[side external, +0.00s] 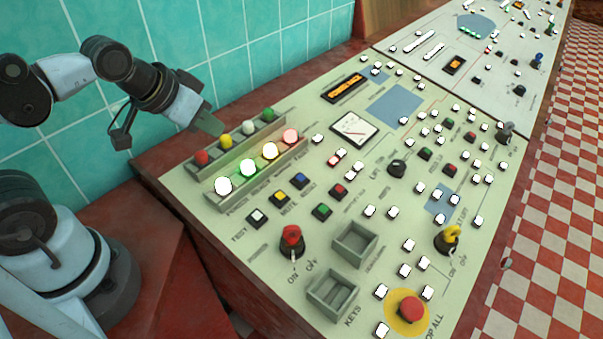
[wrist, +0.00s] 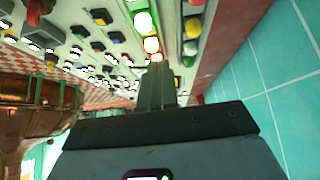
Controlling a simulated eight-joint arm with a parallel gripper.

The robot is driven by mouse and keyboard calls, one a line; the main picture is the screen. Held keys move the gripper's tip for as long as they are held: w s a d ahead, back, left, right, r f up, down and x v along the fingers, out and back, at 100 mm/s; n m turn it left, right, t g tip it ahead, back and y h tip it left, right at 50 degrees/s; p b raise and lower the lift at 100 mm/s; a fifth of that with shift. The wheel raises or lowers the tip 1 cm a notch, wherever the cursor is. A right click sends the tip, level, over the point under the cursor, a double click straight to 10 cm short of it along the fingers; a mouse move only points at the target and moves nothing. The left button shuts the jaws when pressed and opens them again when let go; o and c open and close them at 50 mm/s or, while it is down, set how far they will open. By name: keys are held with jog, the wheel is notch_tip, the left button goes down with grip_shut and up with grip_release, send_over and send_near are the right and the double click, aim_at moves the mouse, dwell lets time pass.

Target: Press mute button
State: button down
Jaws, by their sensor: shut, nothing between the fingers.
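The yellow square button (side external: 279,197) sits on the sloping cream panel between a white button (side external: 257,217) and a blue button (side external: 298,181). A small label beside it seems to read MUTE. A yellow-topped button, likely the same one, shows at the upper left of the wrist view (wrist: 101,16). My gripper (side external: 215,126) is shut and empty. It is in the air near the panel's back left, behind the lamp rows and well apart from the yellow button. Its fingers also show at the centre of the wrist view (wrist: 158,70).
Raised lamp rows, including a lit green lamp (side external: 248,168), stand between my gripper and the buttons. A red-topped key switch (side external: 291,238) and grey trays (side external: 333,292) are in front. A red stop button (side external: 410,307) is at the front right. Teal tiled wall (side external: 230,50) rises behind.

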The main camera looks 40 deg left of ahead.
aim_at(279, 197)
jog(key=w+d+f+m+g+h, duration=0.1)
jog(key=w+d+h, duration=0.3)
jog(key=d, duration=0.8)
jog(key=shift+w+d+f+h, duration=0.15)
jog(key=shift+w+f+h, duration=0.25)
jog(key=shift+f, duration=0.2)
jog(key=shift+a+f, duration=0.3)
jog(key=shift+f, duration=1.15)
jog(key=shift+a+f, duration=0.3)
jog(key=shift+f, duration=1.15)
jog(key=shift+a+f, duration=0.3)
jog(key=shift+f, duration=1.15)
jog(key=shift+f, duration=0.1)
jog(key=shift+a+f, duration=0.1)
jog(key=shift+f, duration=0.2)
jog(key=shift+r, duration=0.1)
jog(key=shift+r, duration=0.35)
